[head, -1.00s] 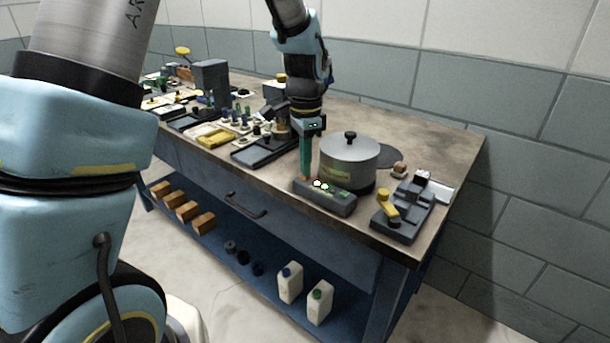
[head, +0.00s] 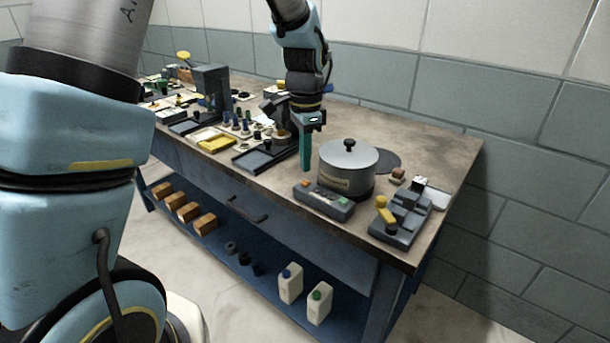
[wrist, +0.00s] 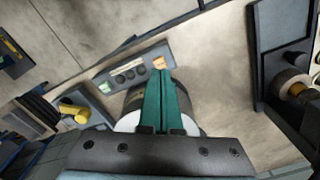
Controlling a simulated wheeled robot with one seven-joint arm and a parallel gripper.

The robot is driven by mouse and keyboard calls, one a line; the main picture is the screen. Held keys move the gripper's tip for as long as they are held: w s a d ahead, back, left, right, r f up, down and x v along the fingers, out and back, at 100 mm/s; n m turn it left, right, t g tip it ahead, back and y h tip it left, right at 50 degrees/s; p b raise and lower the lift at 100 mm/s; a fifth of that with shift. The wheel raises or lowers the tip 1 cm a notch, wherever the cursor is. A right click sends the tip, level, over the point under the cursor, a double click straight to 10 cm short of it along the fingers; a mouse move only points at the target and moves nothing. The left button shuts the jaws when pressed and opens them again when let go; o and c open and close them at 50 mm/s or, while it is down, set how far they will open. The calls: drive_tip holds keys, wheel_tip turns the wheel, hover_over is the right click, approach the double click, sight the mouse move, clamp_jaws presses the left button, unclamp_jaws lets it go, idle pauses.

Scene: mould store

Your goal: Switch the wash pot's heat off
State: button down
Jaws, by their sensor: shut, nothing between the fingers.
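The wash pot (head: 340,180) is a grey lidded pot with a black knob, standing on the bench. Its control box (head: 328,206) is a grey strip in front of it, with an orange button (head: 306,185) at the left end and a green one (head: 343,201) at the right. No lamp on the box glows. My gripper (head: 305,169) is shut and empty, its green fingers pointing down just above the orange end. In the wrist view the fingertips (wrist: 160,73) appear beside the orange button (wrist: 159,62), and the fingers partly hide the pot.
A grey fixture with a yellow handle (head: 387,214) stands right of the pot. A black tray (head: 255,160) and small tools lie to the left. A dark round plate (head: 385,161) lies behind the pot.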

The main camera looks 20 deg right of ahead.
sight(305, 182)
wheel_tip(305, 182, up, 6)
drive_tip(key=p, duration=0.4)
drive_tip(key=shift+r+p, duration=0.15)
drive_tip(key=shift+p, duration=0.15)
drive_tip(key=s+a+n, duration=0.2)
drive_tip(key=a+n, duration=0.6)
drive_tip(key=a, duration=0.7)
drive_tip(key=s+a+n+t, duration=0.1)
drive_tip(key=s+a+n, duration=0.1)
drive_tip(key=a+n, duration=0.7)
drive_tip(key=a, duration=0.6)
drive_tip(key=shift+r+t, duration=0.25)
drive_tip(key=shift+t, duration=0.05)
